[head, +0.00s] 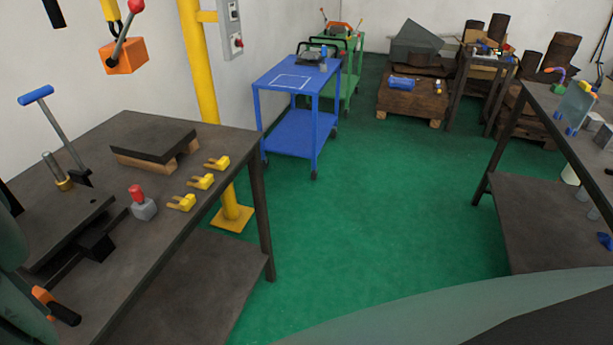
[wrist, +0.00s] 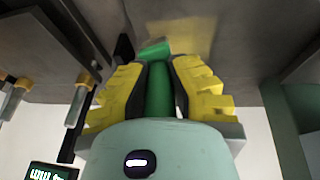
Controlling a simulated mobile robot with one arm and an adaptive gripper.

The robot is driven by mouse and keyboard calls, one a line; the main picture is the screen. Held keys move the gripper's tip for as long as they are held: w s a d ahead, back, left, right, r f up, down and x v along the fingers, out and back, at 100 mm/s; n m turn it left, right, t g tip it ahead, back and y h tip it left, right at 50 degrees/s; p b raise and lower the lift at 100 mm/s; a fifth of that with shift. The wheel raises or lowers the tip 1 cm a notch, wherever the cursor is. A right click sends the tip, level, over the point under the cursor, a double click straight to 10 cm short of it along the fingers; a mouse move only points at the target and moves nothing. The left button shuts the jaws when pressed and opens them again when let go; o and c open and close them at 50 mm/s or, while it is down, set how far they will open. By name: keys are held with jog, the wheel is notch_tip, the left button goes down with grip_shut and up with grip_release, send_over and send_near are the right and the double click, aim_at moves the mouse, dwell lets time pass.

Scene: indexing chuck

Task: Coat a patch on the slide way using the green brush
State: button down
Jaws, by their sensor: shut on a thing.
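My gripper (wrist: 158,68) shows in the wrist view with its yellow-backed, dark-padded fingers closed from both sides on the green brush (wrist: 158,92). The brush's green handle runs up between the fingers, and a lighter green end shows beyond them (wrist: 153,48). That end lies against or just short of a grey-brown surface (wrist: 235,45); I cannot tell whether they touch. A pale yellowish patch (wrist: 190,35) shows on this surface beside the brush end. I cannot tell whether this surface is the slide way. The bristles are not clearly visible. The gripper and brush are not identifiable in the head view.
The left bench (head: 205,225) holds a dark plate (head: 155,135) on wooden blocks, several yellow forked pieces (head: 200,181), a red-topped grey block (head: 143,208) and a blue T-handle (head: 36,95). An orange pendant (head: 124,57) hangs above. A blue cart (head: 290,80) stands behind. Green floor (head: 370,210) is open.

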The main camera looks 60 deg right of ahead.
jog(key=shift+d+r, duration=0.1)
jog(key=shift+r, duration=1.05)
